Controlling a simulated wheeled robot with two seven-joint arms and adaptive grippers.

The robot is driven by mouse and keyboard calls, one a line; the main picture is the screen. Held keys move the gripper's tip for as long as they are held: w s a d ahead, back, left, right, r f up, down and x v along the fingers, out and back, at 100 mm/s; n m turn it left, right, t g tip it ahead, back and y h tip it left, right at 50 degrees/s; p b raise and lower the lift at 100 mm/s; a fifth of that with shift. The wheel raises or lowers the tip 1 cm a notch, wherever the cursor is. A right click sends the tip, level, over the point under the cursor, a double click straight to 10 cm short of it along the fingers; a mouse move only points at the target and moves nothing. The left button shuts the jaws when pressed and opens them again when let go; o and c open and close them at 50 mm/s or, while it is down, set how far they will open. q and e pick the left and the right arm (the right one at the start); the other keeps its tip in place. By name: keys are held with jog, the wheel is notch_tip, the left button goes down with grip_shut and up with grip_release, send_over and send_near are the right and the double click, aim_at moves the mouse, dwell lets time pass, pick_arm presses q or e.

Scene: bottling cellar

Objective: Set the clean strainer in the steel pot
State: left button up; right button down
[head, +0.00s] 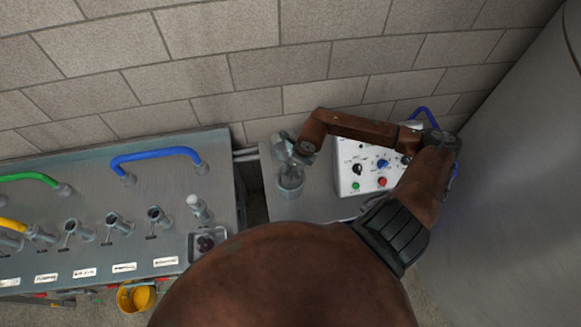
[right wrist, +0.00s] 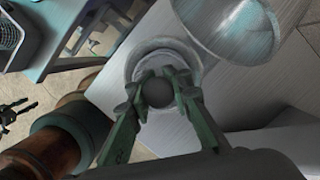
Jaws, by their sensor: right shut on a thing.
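The steel pot (head: 290,185) appears as a small round metal vessel on the steel side table. In the right wrist view its round rim (right wrist: 143,50) shows behind my fingertips. My right gripper (right wrist: 158,90) is shut on a dark round knob (right wrist: 158,93), which I take for the strainer's handle end. A shiny metal cup (right wrist: 228,30), cut off by the top edge, sits beside the rim and may be the strainer's bowl. I cannot tell whether it touches the pot. A small dark forked shape at the far left of the wrist view may be my left gripper (right wrist: 14,114).
A white control box (head: 350,185) with knobs stands right of the pot. On the left is a steel bench (head: 90,190) with taps, coloured hoses and a small tray (head: 195,245). A yellow bucket (head: 137,298) is below it. A block wall stands behind, a large tank (head: 520,190) at right.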

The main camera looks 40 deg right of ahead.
jog(key=shift+f+b, duration=2.1)
jog(key=shift+f, duration=0.45)
jog(key=shift+f+b, duration=0.3)
jog(key=shift+f, duration=0.05)
jog(key=c, duration=1.7)
grip_release()
jog(key=shift+o, duration=0.2)
jog(key=v, duration=1.2)
jog(key=shift+s, duration=0.1)
